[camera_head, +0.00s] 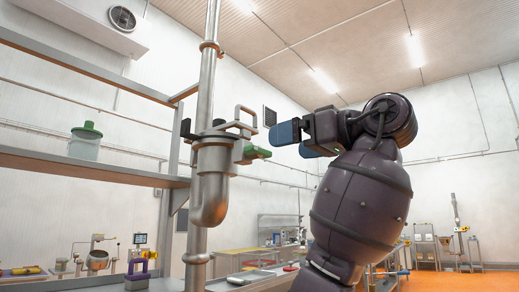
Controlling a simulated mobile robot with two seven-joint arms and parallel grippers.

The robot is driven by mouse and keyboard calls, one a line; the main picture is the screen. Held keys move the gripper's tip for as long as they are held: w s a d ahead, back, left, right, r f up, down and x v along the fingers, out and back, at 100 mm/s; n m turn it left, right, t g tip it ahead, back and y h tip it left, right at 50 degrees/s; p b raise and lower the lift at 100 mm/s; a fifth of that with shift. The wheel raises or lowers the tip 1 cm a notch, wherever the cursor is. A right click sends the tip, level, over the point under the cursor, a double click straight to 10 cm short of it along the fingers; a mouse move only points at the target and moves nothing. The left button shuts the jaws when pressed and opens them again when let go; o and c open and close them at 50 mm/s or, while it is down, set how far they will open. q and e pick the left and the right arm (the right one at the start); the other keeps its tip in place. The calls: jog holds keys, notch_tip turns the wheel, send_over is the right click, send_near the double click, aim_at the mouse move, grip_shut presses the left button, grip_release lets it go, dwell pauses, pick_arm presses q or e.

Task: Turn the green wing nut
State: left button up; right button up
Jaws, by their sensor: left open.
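The green wing nut (257,152) is on the right side of a grey metal fitting (214,165) clamped on a vertical steel pipe (207,85). A pale U-shaped handle (244,113) stands above it on the same fitting. My left gripper (297,142) is to the right of the wing nut, its blue fingertips pointing left toward it. Its jaws are open, with nothing seen between them. A gap shows between the fingertips and the nut in the picture. My right gripper is not in view.
A shelf rack (85,164) stands at the left, with a pale green lidded bucket (85,141) on it. A purple-handled object (138,272) sits low at the left. Benches and equipment stand far back. The space right of the wing nut is open up to my gripper.

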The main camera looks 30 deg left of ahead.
aim_at(263, 149)
pick_arm(q)
jog(key=a, duration=0.2)
jog(key=a+p, duration=0.1)
jog(key=a, duration=0.5)
jog(key=shift+w, duration=0.25)
jog(key=shift+a+p, duration=0.3)
jog(key=shift+a, duration=0.15)
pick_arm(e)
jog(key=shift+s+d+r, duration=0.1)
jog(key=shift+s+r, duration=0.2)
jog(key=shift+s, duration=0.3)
pick_arm(q)
jog(key=shift+c, duration=0.6)
jog(key=c, duration=0.8)
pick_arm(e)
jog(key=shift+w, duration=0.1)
